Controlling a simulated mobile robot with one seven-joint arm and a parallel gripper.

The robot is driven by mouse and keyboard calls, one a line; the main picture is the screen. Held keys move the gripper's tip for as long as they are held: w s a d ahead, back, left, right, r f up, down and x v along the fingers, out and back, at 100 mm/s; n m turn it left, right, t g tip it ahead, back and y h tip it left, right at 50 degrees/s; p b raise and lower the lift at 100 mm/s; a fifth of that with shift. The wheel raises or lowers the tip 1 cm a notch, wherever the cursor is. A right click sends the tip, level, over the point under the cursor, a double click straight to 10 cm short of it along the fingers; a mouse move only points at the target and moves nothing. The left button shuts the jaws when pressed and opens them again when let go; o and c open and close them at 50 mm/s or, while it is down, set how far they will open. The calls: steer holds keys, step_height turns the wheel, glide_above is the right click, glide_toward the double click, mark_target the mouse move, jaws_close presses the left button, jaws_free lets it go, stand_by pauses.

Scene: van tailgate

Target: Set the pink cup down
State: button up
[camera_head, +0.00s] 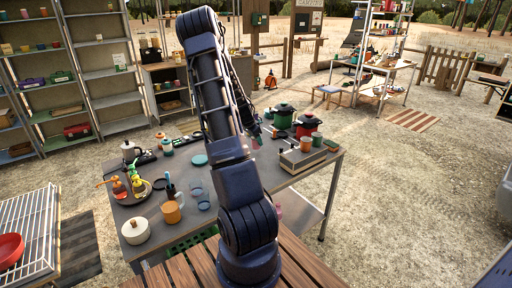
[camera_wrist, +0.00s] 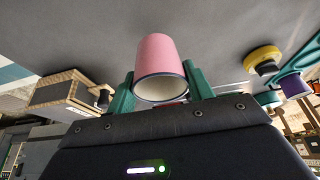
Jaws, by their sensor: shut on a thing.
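The pink cup (camera_wrist: 158,55) is between the two green fingers of my gripper (camera_wrist: 158,88) in the wrist view. My gripper is shut on it, one finger on each side. Its dark-edged rim and pale inside face the wrist camera. Grey table surface lies behind it; I cannot tell whether the cup touches it.
Green (camera_head: 283,115) and red (camera_head: 307,125) pots stand at the table's back right, by a box (camera_head: 301,158) and an orange cup (camera_head: 317,139). A white pot (camera_head: 135,230), an orange mug (camera_head: 171,212) and several dishes fill the left.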

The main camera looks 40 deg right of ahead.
mark_target(256, 146)
steer(key=shift+f, duration=2.05)
steer(key=shift+f, duration=0.1)
steer(key=o, duration=1)
steer(key=v, duration=1.2)
steer(key=s+a+r+n+t+y, duration=0.15)
steer(key=s+a+r+n, duration=0.3)
steer(key=a+r, duration=0.55)
steer(key=s+a+r+n+t+y, duration=0.15)
steer(key=s+a+r+n, duration=0.45)
steer(key=a, duration=0.6)
steer(key=s+a+r+n, duration=0.2)
steer(key=s+a, duration=0.2)
steer(key=s, duration=0.2)
steer(key=s+a+r+n+t+y, duration=0.1)
steer(key=s+a+r+n, duration=0.2)
steer(key=s+a, duration=0.2)
steer(key=s+a+r+n, duration=0.2)
steer(key=s+a, duration=0.3)
steer(key=s, duration=0.2)
steer(key=shift+s+a+r+n+t+y, duration=0.2)
steer(key=shift+s+r+n+t+y, duration=0.05)
steer(key=shift+s+r+t+y, duration=0.1)
